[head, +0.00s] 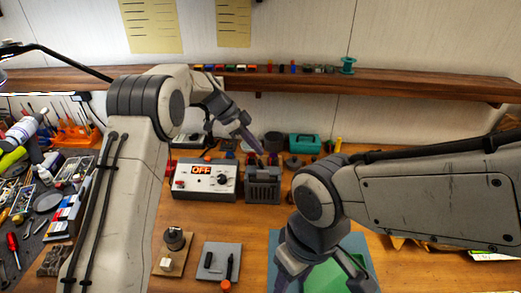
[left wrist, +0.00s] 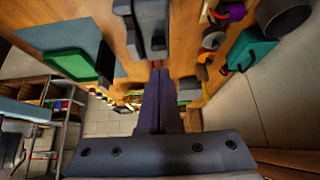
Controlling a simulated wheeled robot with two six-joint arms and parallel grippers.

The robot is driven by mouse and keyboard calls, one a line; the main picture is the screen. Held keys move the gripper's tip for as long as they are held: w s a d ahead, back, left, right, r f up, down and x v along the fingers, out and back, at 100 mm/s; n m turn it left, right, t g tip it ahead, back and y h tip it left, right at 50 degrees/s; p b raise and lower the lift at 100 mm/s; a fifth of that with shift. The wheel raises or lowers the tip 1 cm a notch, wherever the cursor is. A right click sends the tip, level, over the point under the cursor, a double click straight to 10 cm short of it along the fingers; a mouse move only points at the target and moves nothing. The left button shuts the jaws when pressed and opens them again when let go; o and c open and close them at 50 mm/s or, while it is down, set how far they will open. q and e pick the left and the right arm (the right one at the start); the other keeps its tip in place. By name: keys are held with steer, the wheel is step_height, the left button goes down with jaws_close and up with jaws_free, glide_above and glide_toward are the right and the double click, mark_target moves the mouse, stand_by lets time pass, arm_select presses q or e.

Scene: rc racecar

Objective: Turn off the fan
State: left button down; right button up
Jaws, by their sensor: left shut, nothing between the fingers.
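A white control box (head: 205,180) stands on the workbench with an orange display reading "OFF". It has a red switch (head: 180,184) at its left and a dark knob (head: 222,180) at its right. A dark grey slotted unit (head: 263,183) stands just right of it; I cannot tell whether this is the fan. My left gripper (head: 256,149) is shut and empty, pointing down above and behind the grey unit. Its closed fingers also show in the left wrist view (left wrist: 157,75). My right gripper (head: 322,282) is low at the bottom, fingers apart, partly cut off.
A teal box (head: 305,143) stands at the back under a wooden shelf (head: 400,83). A blue mat (head: 275,245) with a green tray (head: 357,263) lies below my right arm. Small blocks with parts (head: 220,258) lie in front. Tools crowd the left.

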arm_select(q)
steer(key=p+v, duration=0.2)
steer(key=v, duration=0.5)
steer(key=shift+a, duration=0.55)
steer(key=s+d+r+n+g+y, duration=0.1)
steer(key=s+d+n+y, duration=0.2)
steer(key=s, duration=0.7)
steer(key=s+d+r+n+y, duration=0.1)
steer(key=s+d+r+n, duration=0.3)
steer(key=s, duration=0.7)
steer(key=s+a+f+n+y, duration=0.1)
steer(key=s+a+f+n, duration=0.1)
steer(key=s, duration=0.7)
steer(key=s+a+f+n+t+y, duration=0.1)
steer(key=s+f, duration=0.3)
steer(key=s, duration=0.6)
steer(key=shift+a+f+n+b, duration=0.25)
steer(key=shift+a+n+b, duration=0.1)
steer(key=shift+a+n, duration=0.35)
